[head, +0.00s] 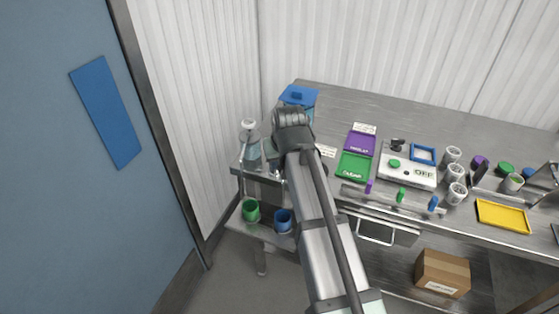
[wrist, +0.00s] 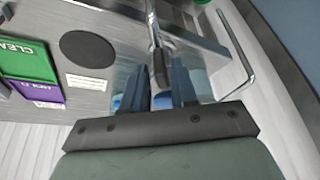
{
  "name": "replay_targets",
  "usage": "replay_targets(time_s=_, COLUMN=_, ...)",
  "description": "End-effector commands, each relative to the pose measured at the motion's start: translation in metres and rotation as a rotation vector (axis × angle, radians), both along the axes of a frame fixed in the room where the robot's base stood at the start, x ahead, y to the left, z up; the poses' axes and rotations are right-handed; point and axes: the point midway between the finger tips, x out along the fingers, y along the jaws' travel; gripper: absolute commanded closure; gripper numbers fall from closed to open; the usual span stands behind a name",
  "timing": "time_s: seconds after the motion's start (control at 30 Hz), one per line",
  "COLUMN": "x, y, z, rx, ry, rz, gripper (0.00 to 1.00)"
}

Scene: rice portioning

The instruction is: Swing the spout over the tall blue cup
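The blue cup (head: 283,222) stands on the low shelf at the left end of the counter, right of a green cup (head: 251,210). My gripper (wrist: 160,85) points down at that end; in the head view my arm hides its fingers. In the wrist view a dark handle (wrist: 158,68) on a metal rod, apparently the spout's, lies between the two fingers. Whether they press on it I cannot tell. Light blue patches (wrist: 202,85) show behind the fingers, perhaps the blue cup. The spout's mouth is not clearly visible.
A clear dispenser (head: 250,145) stands left of my arm, and a blue-lidded container (head: 298,95) behind it. Green (head: 354,166) and purple (head: 360,144) mats, a scale (head: 408,172), several white cups and a yellow tray (head: 503,215) lie to the right. A metal rail (wrist: 240,60) borders the shelf.

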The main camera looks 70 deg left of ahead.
Motion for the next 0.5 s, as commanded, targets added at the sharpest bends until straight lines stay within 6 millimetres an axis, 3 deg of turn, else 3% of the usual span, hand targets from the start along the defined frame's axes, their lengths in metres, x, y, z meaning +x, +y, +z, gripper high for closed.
replay_targets(time_s=0.1, x=-0.0005, y=0.0001, z=0.0000, rx=0.000, ry=0.001, rz=0.000, gripper=0.62)
replay_targets(time_s=0.5, x=-0.0015, y=-0.0036, z=0.0089, rx=0.001, ry=0.002, rz=0.000, gripper=0.62)
